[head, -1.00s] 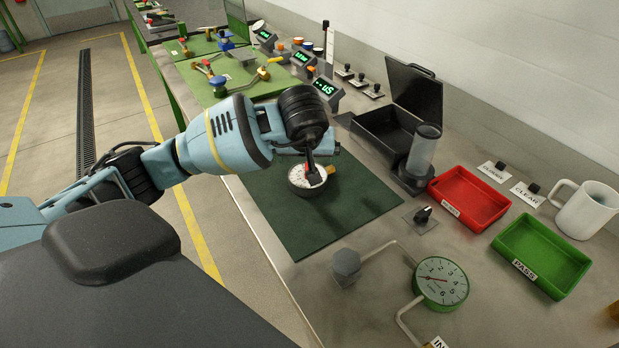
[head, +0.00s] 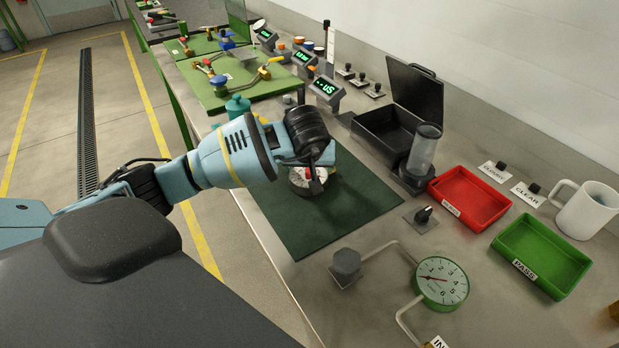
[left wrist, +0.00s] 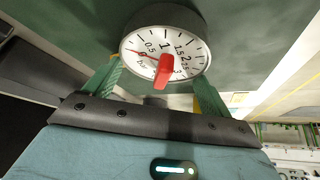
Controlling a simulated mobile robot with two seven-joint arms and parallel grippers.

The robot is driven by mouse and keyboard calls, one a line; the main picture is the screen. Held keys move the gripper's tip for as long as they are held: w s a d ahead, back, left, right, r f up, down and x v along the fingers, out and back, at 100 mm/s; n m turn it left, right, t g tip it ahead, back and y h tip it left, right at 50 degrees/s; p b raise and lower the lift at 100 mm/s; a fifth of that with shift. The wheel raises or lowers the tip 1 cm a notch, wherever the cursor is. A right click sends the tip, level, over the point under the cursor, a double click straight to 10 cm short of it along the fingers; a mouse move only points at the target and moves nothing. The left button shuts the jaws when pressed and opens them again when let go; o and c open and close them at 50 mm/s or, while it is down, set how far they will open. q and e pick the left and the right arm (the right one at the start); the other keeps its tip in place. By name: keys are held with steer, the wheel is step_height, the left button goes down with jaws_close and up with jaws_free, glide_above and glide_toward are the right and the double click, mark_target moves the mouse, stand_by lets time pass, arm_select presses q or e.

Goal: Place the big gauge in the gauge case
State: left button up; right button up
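The big gauge (head: 299,185) has a white dial and a dark rim and lies on the green mat (head: 352,206). In the left wrist view the dial (left wrist: 140,43) faces the camera, with a red piece (left wrist: 163,70) across its lower middle. My left gripper (head: 310,180) is down at the gauge and partly hides it. In the wrist view its green fingers (left wrist: 155,82) are apart at the near sides of the dial; firm contact cannot be told. The black gauge case (head: 381,128) stands open behind the mat, lid raised. My right gripper is not in view.
A clear cylinder on a black base (head: 421,150) stands close in front of the case. Red (head: 468,198) and green (head: 543,255) trays lie to the right. A green-rimmed gauge on pipes (head: 441,284) stands in front. The mat's front part is clear.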

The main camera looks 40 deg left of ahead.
arm_select(q)
steer(key=c, duration=0.7)
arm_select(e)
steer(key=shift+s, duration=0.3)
arm_select(q)
steer(key=shift+r, duration=0.1)
